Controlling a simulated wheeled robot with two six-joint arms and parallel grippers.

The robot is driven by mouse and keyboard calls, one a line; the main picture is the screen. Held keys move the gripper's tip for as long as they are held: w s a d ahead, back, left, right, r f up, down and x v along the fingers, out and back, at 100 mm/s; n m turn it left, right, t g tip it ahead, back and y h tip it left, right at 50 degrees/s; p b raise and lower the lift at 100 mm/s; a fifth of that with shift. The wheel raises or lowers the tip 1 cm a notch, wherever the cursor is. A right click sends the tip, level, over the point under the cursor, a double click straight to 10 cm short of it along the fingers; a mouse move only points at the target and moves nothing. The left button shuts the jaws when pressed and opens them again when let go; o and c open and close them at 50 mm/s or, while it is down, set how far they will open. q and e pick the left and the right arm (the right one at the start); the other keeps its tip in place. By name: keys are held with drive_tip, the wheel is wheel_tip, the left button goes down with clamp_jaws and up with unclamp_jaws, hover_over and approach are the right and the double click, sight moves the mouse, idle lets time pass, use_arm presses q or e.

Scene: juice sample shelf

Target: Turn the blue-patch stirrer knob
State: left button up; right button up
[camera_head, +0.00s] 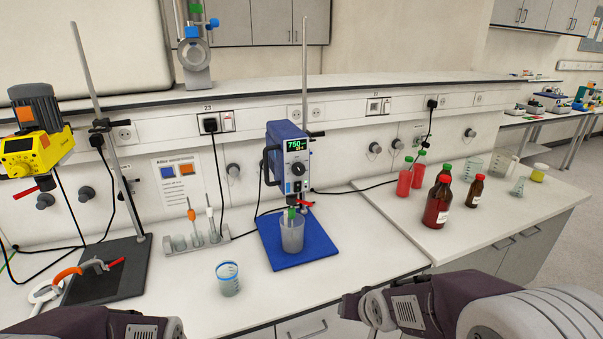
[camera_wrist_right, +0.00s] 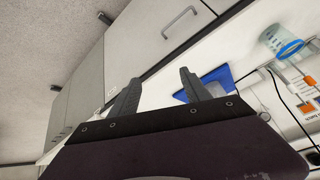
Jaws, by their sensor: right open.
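The blue stirrer (camera_head: 289,150) stands at the middle of the bench on a rod, with a green display reading about 750. Its dark round knob (camera_head: 298,169) is on the front face below the display. A cup (camera_head: 292,234) stands under it on a blue base plate (camera_head: 325,247), which also shows in the right wrist view (camera_wrist_right: 217,76). My right gripper (camera_wrist_right: 157,90) is open and empty in the right wrist view, apart from the stirrer. In the head view only arm parts show at the bottom edge; my left gripper is not visible.
A yellow stirrer motor (camera_head: 35,148) is on a rod at the left. A blue-rimmed beaker (camera_head: 228,278) stands in front of a small rack (camera_head: 198,240). Brown and red bottles (camera_head: 437,202) stand at the right. The front bench between beaker and right side is clear.

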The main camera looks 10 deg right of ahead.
drive_tip(key=w+a+r+t, duration=0.1)
drive_tip(key=w+r+t, duration=0.4)
drive_tip(key=w+r, duration=0.35)
drive_tip(key=n+t+y+p, duration=0.1)
drive_tip(key=t+y, duration=0.4)
drive_tip(key=t, duration=0.1)
approach(300, 171)
wheel_tip(300, 171, up, 2)
drive_tip(key=p+x, duration=0.1)
drive_tip(key=x, duration=0.1)
drive_tip(key=f+p+x, duration=0.1)
drive_tip(key=x, duration=0.2)
drive_tip(key=p+x, duration=0.1)
drive_tip(key=x, duration=0.1)
drive_tip(key=shift+w+f+p, duration=0.3)
drive_tip(key=shift+w, duration=0.1)
drive_tip(key=shift+w+a+f, duration=0.1)
drive_tip(key=shift+w, duration=0.3)
clamp_jaws()
